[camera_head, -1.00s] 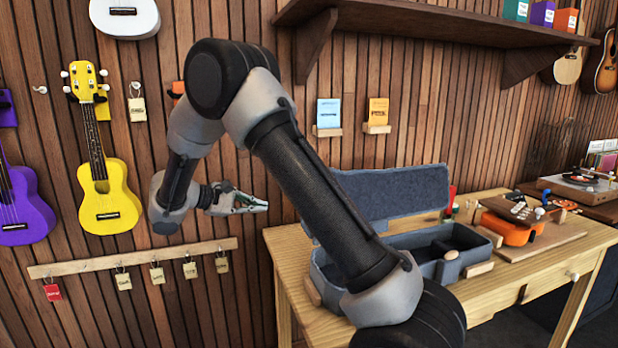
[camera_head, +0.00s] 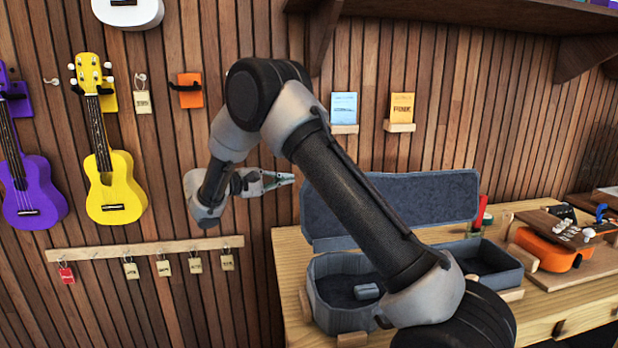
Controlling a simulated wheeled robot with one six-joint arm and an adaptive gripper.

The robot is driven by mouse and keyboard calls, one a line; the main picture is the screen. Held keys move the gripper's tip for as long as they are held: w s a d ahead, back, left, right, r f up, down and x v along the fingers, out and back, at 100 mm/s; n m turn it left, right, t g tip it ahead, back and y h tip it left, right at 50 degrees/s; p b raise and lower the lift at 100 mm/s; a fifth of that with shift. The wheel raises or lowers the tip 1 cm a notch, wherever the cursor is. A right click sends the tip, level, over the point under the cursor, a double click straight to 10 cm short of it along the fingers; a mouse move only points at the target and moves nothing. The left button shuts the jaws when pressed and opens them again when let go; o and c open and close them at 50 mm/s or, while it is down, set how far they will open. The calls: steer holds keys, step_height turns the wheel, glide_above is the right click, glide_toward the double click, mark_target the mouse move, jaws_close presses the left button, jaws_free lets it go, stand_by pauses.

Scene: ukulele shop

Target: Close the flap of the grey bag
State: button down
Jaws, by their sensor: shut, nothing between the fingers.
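The grey bag looks like a soft grey case (camera_head: 337,317) lying open on the wooden bench. Its flap (camera_head: 425,195) stands raised along the back, against the wall side, with the lining facing me. A small grey padded block (camera_head: 367,291) sits inside the case. My arm crosses in front of the case and hides its middle and part of the flap. My gripper (camera_head: 291,180) is shut and empty. In the picture it is just left of the flap's upper left part, pointing right, and does not visibly touch it.
The wooden bench (camera_head: 295,262) carries an orange ukulele (camera_head: 548,250) on a board to the right of the case. Red and green tools (camera_head: 480,213) stand behind the case. Small card holders (camera_head: 400,126) and a yellow ukulele (camera_head: 114,199) are on the slatted wall.

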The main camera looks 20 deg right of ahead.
steer(key=s+d, duration=0.2)
steer(key=d, duration=0.6)
steer(key=shift+s+d, duration=0.25)
steer(key=shift+s, duration=0.1)
steer(key=shift+s+r, duration=0.1)
steer(key=shift+r, duration=0.05)
